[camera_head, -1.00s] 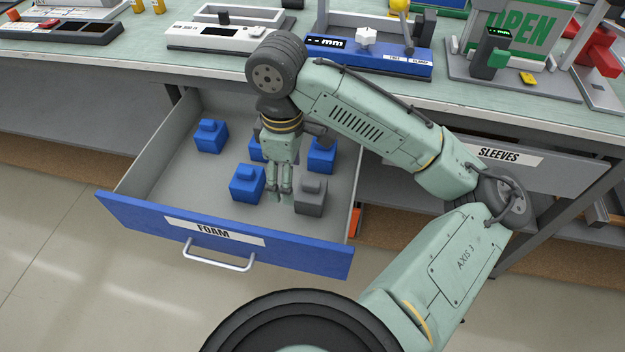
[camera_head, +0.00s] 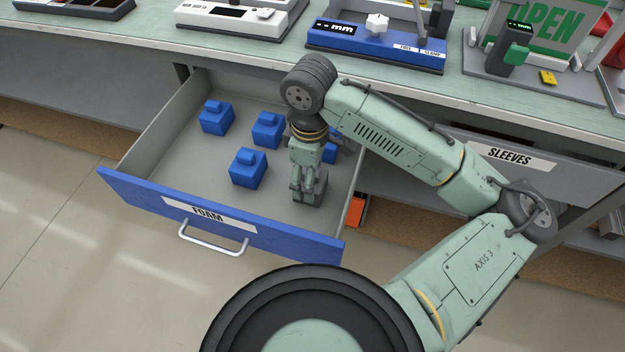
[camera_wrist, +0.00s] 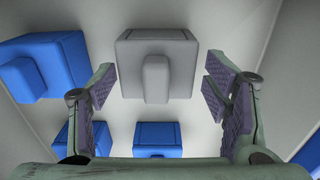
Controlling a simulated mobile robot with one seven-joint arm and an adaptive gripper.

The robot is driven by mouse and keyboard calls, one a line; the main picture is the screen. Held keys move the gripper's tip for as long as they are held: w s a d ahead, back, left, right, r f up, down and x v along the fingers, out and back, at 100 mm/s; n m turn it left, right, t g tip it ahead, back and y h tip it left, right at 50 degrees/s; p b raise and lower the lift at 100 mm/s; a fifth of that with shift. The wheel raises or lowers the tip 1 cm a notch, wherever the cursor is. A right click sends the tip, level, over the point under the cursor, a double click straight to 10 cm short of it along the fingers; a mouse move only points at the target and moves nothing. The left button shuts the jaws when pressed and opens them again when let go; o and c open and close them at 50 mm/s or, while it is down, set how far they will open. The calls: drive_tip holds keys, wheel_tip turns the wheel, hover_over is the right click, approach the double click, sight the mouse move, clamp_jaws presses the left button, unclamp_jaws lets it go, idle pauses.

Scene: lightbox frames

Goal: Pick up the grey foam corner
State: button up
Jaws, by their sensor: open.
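The grey foam corner (camera_wrist: 157,55) is a block with a smaller raised part, lying on the drawer floor. In the wrist view it sits at the top middle, between the lines of my two open fingers and ahead of them. My gripper (camera_wrist: 160,92) is open and empty there, with purple pads facing inward. In the head view my gripper (camera_head: 304,197) points down over the grey foam corner (camera_head: 318,190) and hides much of it. I cannot tell the exact height gap.
Several blue foam corners (camera_head: 247,168) share the open FOAM drawer (camera_head: 222,220); one (camera_wrist: 50,66) lies left of the grey one in the wrist view. The drawer's side walls stand close by on the right. The workbench (camera_head: 270,55) with devices overhangs behind.

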drive_tip(key=shift+w+d+f, duration=0.1)
drive_tip(key=shift+d+f, duration=0.05)
drive_tip(key=shift+f, duration=0.85)
drive_tip(key=shift+d+f, duration=0.1)
drive_tip(key=shift+f, duration=0.85)
drive_tip(key=shift+c, duration=0.5)
drive_tip(key=c, duration=0.5)
drive_tip(key=shift+r, duration=0.15)
wheel_tip(320, 180, up, 10)
drive_tip(key=shift+f, duration=0.1)
